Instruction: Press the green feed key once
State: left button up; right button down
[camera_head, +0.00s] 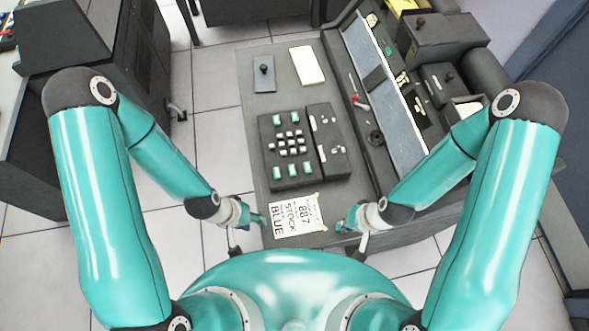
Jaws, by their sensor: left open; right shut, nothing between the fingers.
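A dark keypad unit (266,150) lies on the grey desk, with white keys in its middle. Several green keys are on it: two along its far edge, including one at the far left (277,120), and a row along its near edge, including the near middle one (293,170). I cannot read which is the feed key. My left gripper (260,219) is open at the desk's near left edge, left of the paper and apart from the keypad. My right gripper (344,226) is shut and empty near the desk's front edge, nearer to me than the keypad.
A paper marked "887 STOCK BLUE" (306,213) lies between my grippers. A smaller switch panel (338,165) adjoins the keypad on the right. A tall machine with a red-handled lever (361,104) stands further right. A white card (307,65) lies beyond the keypad.

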aim_at(277, 172)
jog(key=z, duration=0.25)
jog(key=k, duration=1.2)
jog(key=u, duration=0.6)
jog(key=i, duration=1)
jog(key=u, duration=0.05)
